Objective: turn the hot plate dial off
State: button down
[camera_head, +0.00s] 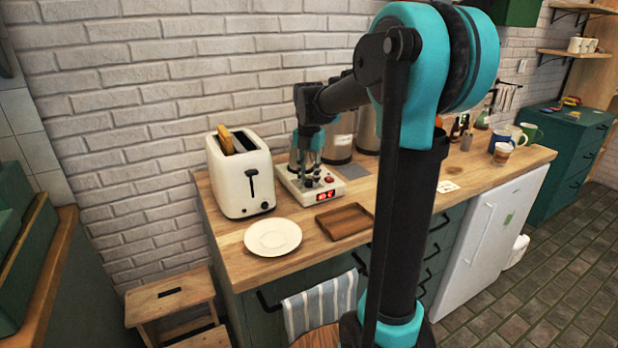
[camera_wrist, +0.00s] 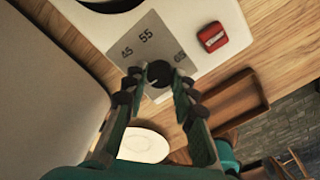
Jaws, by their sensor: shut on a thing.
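The white hot plate (camera_head: 335,188) stands on the wooden counter behind the wooden tray. A lit red switch (camera_head: 325,196) shows on its front, and it also shows in the wrist view (camera_wrist: 212,37). The black dial (camera_wrist: 159,72) sits on a grey panel with printed numbers, 45, 55 and 65. My gripper (camera_wrist: 158,78) points down at the hot plate, with its fingertips on both sides of the dial, shut on it. In the head view my gripper (camera_head: 309,178) is over the hot plate's front part. The dial's exact setting is hard to read.
A white toaster (camera_head: 240,180) with bread stands left of the hot plate. A white plate (camera_head: 273,237) and a wooden tray (camera_head: 344,220) lie in front. Metal canisters (camera_head: 339,140) stand behind. Cups (camera_head: 502,152) are at the counter's right end.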

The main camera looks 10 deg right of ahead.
aim_at(309, 181)
jog(key=shift+n, duration=0.5)
jog(key=c, duration=1.2)
grip_release()
jog(key=shift+r, duration=0.1)
notch_tip(309, 181, up, 12)
jog(key=shift+f, duration=0.1)
